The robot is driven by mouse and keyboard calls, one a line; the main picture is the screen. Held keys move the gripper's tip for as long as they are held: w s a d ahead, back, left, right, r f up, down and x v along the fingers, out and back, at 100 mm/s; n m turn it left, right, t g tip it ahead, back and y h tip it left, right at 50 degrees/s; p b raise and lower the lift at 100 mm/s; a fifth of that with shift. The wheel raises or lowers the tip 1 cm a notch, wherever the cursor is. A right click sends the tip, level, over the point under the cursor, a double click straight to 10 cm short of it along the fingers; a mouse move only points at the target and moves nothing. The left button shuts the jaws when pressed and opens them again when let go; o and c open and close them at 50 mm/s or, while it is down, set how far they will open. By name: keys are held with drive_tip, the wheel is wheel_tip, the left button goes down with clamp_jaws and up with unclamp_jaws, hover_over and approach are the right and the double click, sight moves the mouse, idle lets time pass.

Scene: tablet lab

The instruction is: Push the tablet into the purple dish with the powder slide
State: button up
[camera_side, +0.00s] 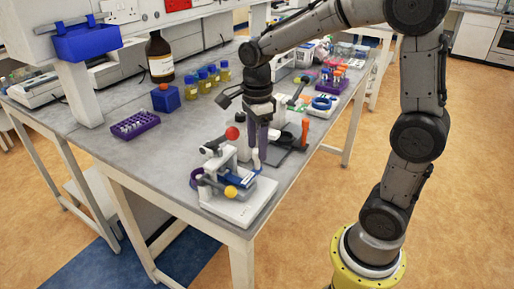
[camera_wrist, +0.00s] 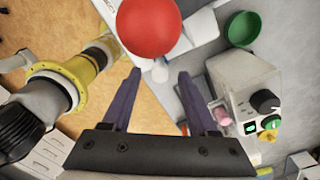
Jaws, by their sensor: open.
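My gripper (camera_side: 257,148) points down over the device at the front of the bench, its two purple fingers apart. In the wrist view my gripper (camera_wrist: 158,80) is open, with nothing clearly held between the fingers. The device has a white base (camera_side: 238,210), a red ball knob (camera_side: 232,133) and a yellow ball knob (camera_side: 231,191). The red knob (camera_wrist: 150,25) looks large just beyond the fingertips in the wrist view. A blue strip (camera_side: 237,180), possibly the powder slide, lies on the device. A small purple rim (camera_side: 196,177), perhaps the purple dish, is at its left. I cannot make out the tablet.
A purple tube rack (camera_side: 135,124), a blue box (camera_side: 166,98) and several yellow-filled bottles (camera_side: 213,75) stand behind left. A brown bottle (camera_side: 160,58) stands farther back. In the wrist view a green dish (camera_wrist: 242,28) and a grey machine (camera_wrist: 240,85) are to the right.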

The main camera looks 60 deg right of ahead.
drive_tip(key=shift+f, duration=0.75)
clamp_jaws()
drive_tip(key=shift+r, duration=0.1)
idle(0.8)
